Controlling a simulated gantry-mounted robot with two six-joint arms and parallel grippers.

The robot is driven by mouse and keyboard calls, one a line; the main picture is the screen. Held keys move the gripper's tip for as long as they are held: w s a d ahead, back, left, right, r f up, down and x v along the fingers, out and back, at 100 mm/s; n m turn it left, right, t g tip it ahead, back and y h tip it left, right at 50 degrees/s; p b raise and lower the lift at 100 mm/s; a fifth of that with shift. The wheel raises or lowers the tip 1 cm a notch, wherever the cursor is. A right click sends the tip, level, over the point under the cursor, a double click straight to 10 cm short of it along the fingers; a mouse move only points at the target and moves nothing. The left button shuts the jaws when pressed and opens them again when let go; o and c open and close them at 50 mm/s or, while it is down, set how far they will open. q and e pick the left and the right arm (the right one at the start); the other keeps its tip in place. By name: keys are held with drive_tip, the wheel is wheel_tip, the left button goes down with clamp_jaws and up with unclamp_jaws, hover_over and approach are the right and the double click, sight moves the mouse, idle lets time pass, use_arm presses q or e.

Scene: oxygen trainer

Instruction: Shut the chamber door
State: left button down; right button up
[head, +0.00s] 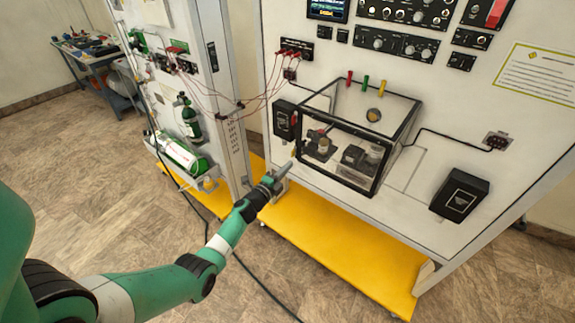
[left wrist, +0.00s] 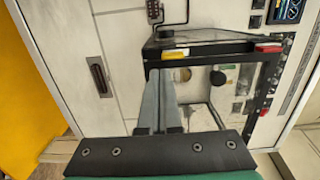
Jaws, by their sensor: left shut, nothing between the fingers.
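The chamber is a clear box with a black frame (head: 385,142) on the white panel, with small devices inside. Its black-framed front door (head: 345,130) faces out; I cannot tell whether it is fully closed or slightly ajar. My left gripper (head: 286,168) is shut and empty, just left of the chamber's lower left corner. In the wrist view its fingertips (left wrist: 160,72) overlap the frame near the yellow label; contact is unclear. My right gripper is not in view.
A yellow base shelf (head: 345,250) runs below the panel. Red cables (head: 262,98) hang at the chamber's left. A second panel holds green cylinders (head: 183,157). A black box (head: 460,195) is mounted to the right. The floor in front is mostly clear.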

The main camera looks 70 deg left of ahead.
use_arm(q)
drive_tip(key=s+a+p, duration=0.1)
drive_tip(key=s+p, duration=0.2)
drive_tip(key=s, duration=0.8)
drive_tip(key=shift+s, duration=0.4)
drive_tip(key=shift+a, duration=0.1)
